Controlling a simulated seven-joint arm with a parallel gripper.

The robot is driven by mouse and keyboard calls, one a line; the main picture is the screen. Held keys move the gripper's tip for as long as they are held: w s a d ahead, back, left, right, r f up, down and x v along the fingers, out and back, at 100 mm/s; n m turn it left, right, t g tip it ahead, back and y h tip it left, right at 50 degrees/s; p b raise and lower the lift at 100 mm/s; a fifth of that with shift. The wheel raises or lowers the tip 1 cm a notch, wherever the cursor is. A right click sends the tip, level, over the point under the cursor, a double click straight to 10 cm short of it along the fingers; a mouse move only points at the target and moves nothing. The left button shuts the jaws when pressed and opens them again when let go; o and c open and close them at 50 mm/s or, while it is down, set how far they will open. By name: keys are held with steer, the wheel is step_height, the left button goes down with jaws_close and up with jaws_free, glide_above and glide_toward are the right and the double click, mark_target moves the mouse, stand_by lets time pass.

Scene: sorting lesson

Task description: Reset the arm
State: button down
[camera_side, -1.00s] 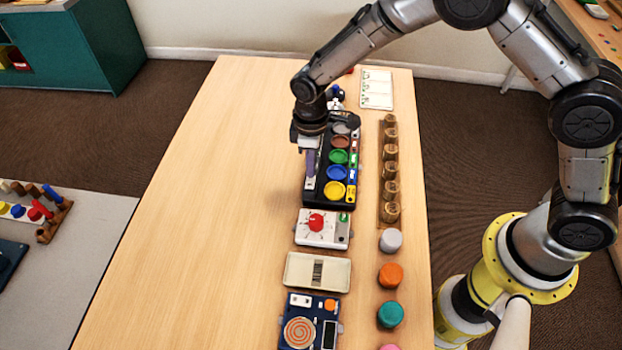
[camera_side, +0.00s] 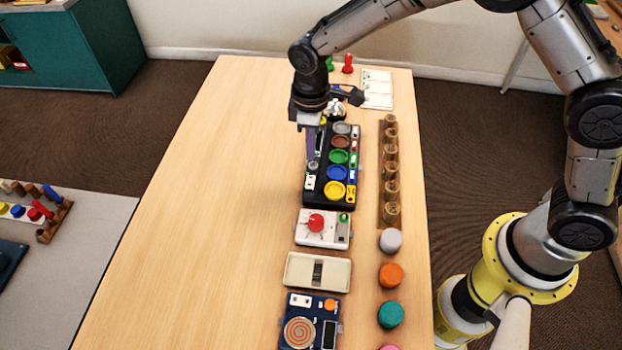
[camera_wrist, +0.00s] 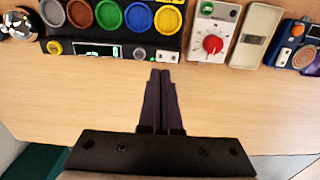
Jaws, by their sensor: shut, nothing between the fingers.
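My gripper (camera_side: 310,158) is shut and empty, pointing down beside the left edge of the black panel with coloured round buttons (camera_side: 319,199). In the wrist view my gripper's two fingers (camera_wrist: 160,75) lie together over bare table, with the panel (camera_wrist: 120,52) just beyond the tips. The panel's buttons are grey, brown, green, blue and yellow, and a small display with lit green marks shows along its near edge in the wrist view. My wrist covers part of the panel's far left side in the side view.
A white box with a red knob (camera_side: 316,222), a cream tray (camera_side: 290,270) and a blue box with an orange spiral (camera_side: 299,332) stand in a row. A wooden rack (camera_side: 391,172) and coloured round pieces (camera_side: 390,275) line the right. The table's left side (camera_side: 210,190) is clear.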

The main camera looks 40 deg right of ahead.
steer(key=d+r+m+t, duration=0.1)
steer(key=d+r+t, duration=0.3)
steer(key=r, duration=0.8)
steer(key=s+d+r+m, duration=0.2)
steer(key=s+d+r, duration=0.45)
steer(key=r, duration=0.25)
steer(key=s+d+r+m+t, duration=0.1)
steer(key=s+d+r+m, duration=0.15)
steer(key=s, duration=0.35)
steer(key=s+d+r+m+t, duration=0.1)
steer(key=s+d+r, duration=0.15)
steer(key=s, duration=0.35)
steer(key=s+d+f+m, duration=0.1)
steer(key=s+f+m, duration=0.1)
steer(key=s+f, duration=0.4)
steer(key=shift+s+d+f, duration=0.2)
steer(key=shift+s+d, duration=0.2)
steer(key=shift+s, duration=0.6)
